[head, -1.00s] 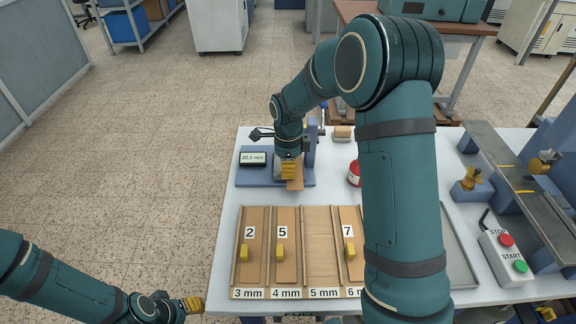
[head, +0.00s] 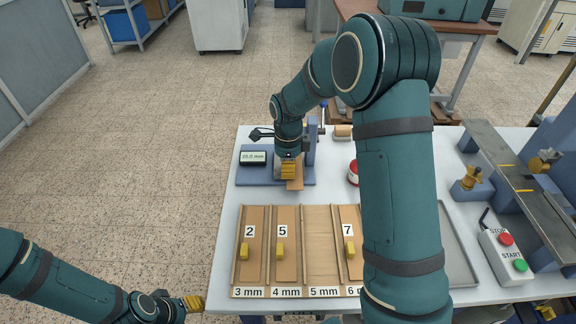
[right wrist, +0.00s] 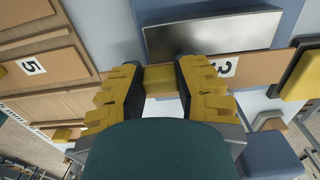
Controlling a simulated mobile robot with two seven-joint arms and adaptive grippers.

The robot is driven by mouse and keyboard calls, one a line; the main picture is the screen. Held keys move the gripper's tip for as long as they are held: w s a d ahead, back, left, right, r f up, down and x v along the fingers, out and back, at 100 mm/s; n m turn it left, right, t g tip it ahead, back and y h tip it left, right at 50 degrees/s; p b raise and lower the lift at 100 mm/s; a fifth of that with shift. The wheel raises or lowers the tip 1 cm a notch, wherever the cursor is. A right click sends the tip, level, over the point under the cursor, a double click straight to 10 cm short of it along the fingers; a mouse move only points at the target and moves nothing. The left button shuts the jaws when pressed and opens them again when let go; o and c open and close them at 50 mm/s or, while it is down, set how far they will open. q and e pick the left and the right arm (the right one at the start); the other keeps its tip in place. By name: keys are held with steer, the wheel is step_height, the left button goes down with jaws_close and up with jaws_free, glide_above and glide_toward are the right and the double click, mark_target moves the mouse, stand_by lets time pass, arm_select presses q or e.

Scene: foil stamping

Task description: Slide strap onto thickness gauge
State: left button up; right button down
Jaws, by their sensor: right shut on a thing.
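The thickness gauge (head: 245,181) is a blue stand at the back left of the table, with a small display (head: 253,157). My right gripper (head: 288,172) is shut on the yellow grip block (right wrist: 160,79) of a tan strap (head: 296,184), at the gauge. In the right wrist view the strap (right wrist: 258,68) has a number label, apparently 3, and lies along the edge of the gauge's silver plate (right wrist: 212,34). I cannot tell whether it overlaps or touches the plate. My left gripper (head: 194,303) is off the table's front left; its opening is unclear.
A wooden rack (head: 235,262) holds straps labelled 2, 5 and 7 with yellow grips; its 5 mm slot (head: 322,245) is empty. A red tin (head: 354,173) stands right of the gauge. A STOP/START box (head: 504,257) is at the right. My right arm hides part of the rack.

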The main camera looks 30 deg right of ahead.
steer(key=c, duration=0.7)
jaws_free()
step_height(320, 180, up, 12)
